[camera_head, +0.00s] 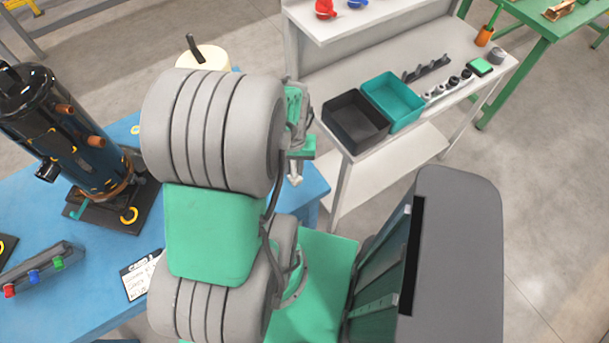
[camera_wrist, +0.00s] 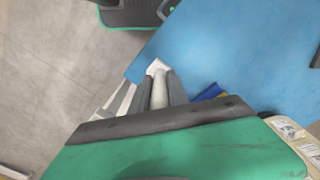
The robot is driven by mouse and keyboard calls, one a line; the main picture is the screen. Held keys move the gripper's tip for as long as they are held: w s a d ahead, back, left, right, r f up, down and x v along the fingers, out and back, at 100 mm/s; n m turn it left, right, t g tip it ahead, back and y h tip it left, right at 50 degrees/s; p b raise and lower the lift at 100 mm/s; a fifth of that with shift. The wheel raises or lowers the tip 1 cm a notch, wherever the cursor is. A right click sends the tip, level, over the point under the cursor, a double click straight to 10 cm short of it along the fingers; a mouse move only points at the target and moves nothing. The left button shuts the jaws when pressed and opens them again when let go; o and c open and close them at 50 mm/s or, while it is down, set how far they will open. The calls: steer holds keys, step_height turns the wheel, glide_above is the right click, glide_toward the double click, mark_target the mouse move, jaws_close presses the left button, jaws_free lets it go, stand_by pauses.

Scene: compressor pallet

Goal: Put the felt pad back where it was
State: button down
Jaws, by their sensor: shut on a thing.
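My gripper (camera_head: 295,180) is over the right edge of the blue table, partly hidden by my arm in the head view. In the wrist view its grey fingers (camera_wrist: 158,92) are shut on a small pale piece (camera_wrist: 157,68), which shows at the fingertips. The piece is mostly covered by the fingers, and I cannot tell for certain that it is the felt pad. A small green block (camera_head: 480,67) lies on a dark base on the grey bench.
The blue table (camera_head: 105,190) carries a dark compressor (camera_head: 75,130), a clipboard (camera_head: 140,275) and a button strip (camera_head: 38,270). A black bin (camera_head: 355,122) and a teal bin (camera_head: 393,98) stand on the grey bench. Open floor lies right of the table.

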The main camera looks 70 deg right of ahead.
steer(key=d+f+b, duration=0.2)
steer(key=f+b, duration=0.1)
steer(key=s+d+f+b, duration=0.1)
steer(key=f+b, duration=0.2)
steer(key=d+f+b, duration=0.2)
steer(key=f+b, duration=0.1)
steer(key=shift+s+d+f, duration=0.35)
steer(key=shift+r, duration=0.2)
steer(key=c, duration=1.3)
jaws_free()
